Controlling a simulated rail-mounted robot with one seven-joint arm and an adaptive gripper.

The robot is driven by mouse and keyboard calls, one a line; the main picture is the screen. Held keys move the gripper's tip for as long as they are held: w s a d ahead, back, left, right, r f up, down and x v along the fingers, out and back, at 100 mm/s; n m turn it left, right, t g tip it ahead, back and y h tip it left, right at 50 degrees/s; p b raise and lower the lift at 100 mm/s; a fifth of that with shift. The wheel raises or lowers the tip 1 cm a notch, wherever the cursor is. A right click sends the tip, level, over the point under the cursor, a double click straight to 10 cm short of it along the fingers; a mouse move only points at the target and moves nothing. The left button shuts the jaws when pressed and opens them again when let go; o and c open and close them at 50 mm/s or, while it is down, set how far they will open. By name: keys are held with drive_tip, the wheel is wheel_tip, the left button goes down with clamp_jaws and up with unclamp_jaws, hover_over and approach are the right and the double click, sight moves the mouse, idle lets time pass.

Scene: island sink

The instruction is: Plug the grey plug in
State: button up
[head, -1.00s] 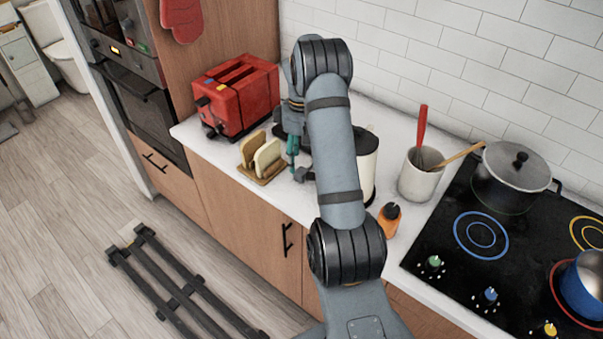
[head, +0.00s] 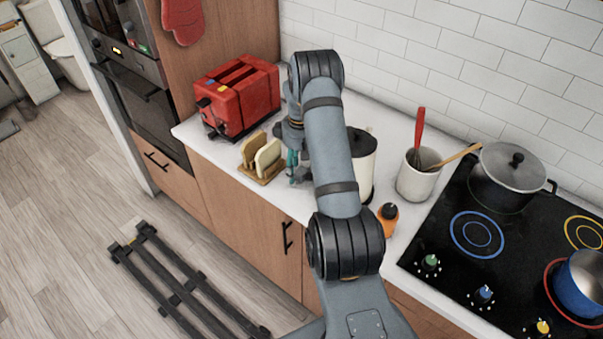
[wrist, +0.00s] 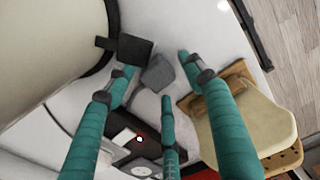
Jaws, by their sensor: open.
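A grey block that looks like the grey plug (wrist: 157,75) lies on the white counter, between my fingertips in the wrist view. My gripper (wrist: 156,68) is open around it, with teal fingers to its left, right and below. I cannot tell whether any finger touches it. In the head view my gripper (head: 294,168) is low over the counter, partly behind my arm, and the plug is hard to make out. A dark socket strip (wrist: 122,147) with a red light and pale round outlets shows beyond the fingers in the wrist view.
A cream canister (head: 361,160) stands close right of the gripper; its dark tab (wrist: 134,48) is near the left fingertip. A wooden rack (head: 262,168) with bread-like slices is close left. A red toaster (head: 237,97) stands behind. The orange bottle (head: 387,219) is nearer.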

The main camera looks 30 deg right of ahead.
sight(300, 170)
drive_tip(key=shift+c, duration=0.5)
drive_tip(key=c, duration=1)
drive_tip(key=shift+r, duration=0.1)
drive_tip(key=shift+w+r, duration=0.1)
drive_tip(key=shift+r, duration=0.2)
wheel_tip(300, 170, up, 9)
drive_tip(key=b, duration=0.2)
drive_tip(key=shift+r, duration=0.1)
